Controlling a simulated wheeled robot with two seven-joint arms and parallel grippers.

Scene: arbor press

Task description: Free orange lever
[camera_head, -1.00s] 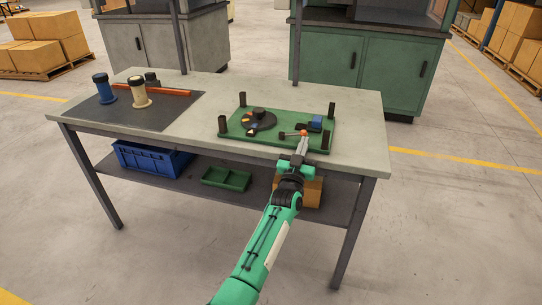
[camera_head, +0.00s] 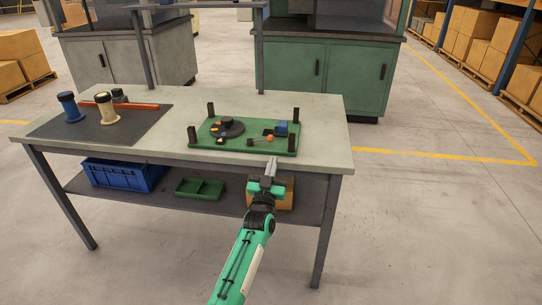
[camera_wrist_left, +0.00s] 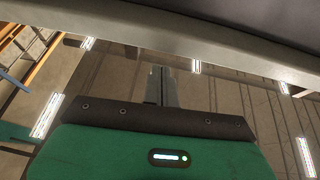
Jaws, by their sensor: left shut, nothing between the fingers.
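The orange-knobbed lever (camera_head: 269,139) sits on the green board (camera_head: 205,143), near its front right, with its arm running left to a small dark pivot. My left gripper (camera_head: 273,162) is shut and empty just in front of the table's front edge, below the lever in the picture and apart from it. In the left wrist view my shut fingers (camera_wrist_left: 160,85) point away past the green gripper body. The lever does not show there. My right gripper is not in view.
The board bears dark corner posts (camera_head: 192,134), a black disc (camera_head: 228,127) and a blue block (camera_head: 282,127). A dark mat (camera_head: 60,130) at left holds a blue spool (camera_head: 70,107), a cream spool (camera_head: 107,110) and an orange bar (camera_head: 130,106). The table edge (camera_wrist_left: 200,45) crosses the wrist view.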

